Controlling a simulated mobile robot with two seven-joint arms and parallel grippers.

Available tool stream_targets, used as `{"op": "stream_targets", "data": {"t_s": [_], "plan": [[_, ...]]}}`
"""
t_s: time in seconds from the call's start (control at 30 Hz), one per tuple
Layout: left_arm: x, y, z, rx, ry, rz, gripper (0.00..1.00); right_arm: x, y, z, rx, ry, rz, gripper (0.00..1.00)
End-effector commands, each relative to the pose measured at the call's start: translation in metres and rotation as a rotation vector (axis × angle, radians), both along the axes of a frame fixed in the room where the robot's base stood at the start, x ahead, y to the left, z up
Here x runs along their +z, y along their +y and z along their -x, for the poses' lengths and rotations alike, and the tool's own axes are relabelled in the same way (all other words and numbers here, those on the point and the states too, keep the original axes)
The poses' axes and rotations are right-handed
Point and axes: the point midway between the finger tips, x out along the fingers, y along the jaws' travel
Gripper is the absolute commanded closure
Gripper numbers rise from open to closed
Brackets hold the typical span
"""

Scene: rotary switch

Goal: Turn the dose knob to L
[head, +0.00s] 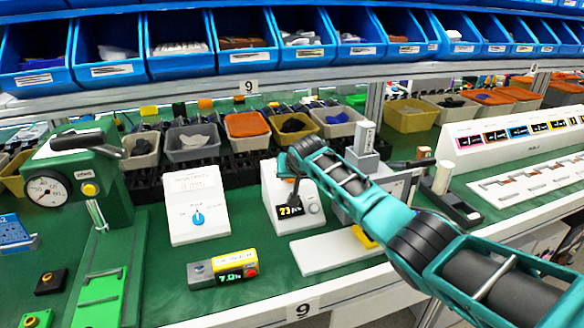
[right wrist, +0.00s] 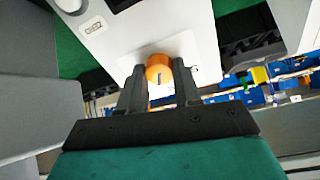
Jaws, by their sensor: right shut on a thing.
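The letters around the knob are mostly covered or too small to read. My left gripper is not in view.
A white box with a blue knob (head: 198,218) stands to the left of the device. A green press with a gauge (head: 48,190) is at far left. A small yellow-grey meter (head: 223,269) lies in front. Bins (head: 192,142) stand behind.

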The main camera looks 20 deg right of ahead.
Motion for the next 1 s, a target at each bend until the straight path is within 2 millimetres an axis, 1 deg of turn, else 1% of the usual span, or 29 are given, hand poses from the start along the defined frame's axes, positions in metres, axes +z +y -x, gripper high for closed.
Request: {"op": "stream_targets", "data": {"t_s": [0.03, 0.4, 0.7, 1.0], "plan": [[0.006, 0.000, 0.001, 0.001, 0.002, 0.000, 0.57, 0.002, 0.001, 0.001, -0.034, 0.004, -0.031, 0.97], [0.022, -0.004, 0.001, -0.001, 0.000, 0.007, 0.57, 0.001, 0.001, 0.000, -0.287, 0.011, -0.242, 0.97], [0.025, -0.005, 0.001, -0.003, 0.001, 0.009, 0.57, 0.000, 0.000, 0.000, -0.426, 0.015, -0.356, 0.97], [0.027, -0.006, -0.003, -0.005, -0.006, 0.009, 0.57, 0.000, 0.000, -0.001, -0.483, 0.015, -0.404, 0.97]]}}
